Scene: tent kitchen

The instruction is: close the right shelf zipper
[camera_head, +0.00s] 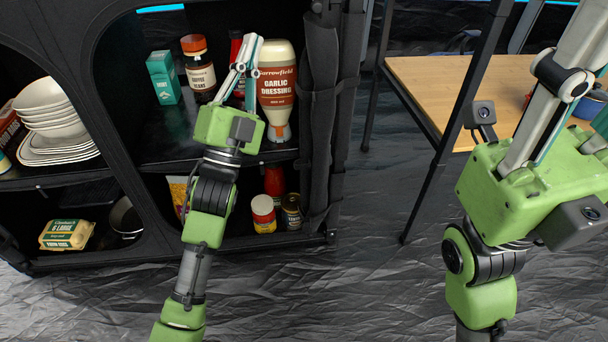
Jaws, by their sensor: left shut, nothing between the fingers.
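The right shelf (150,143) is a black fabric cabinet section with its front open. A dark rolled or gathered flap (322,110) hangs along the right edge of its opening; no zipper pull can be made out. My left gripper (252,42) is shut and empty, pointing up in front of the upper compartment, just left of the garlic dressing bottle (278,85) in the picture. Whether it touches anything there is unclear. My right gripper (560,90) is at the far right, in front of the table, its fingertips cut off by the frame.
The compartment holds a teal box (163,78), a coffee jar (199,70) and a partly hidden red bottle. Cans (263,213) stand below. The left section holds stacked bowls (47,108) and an egg carton (67,234). A wooden table (430,90) stands right; floor between is clear.

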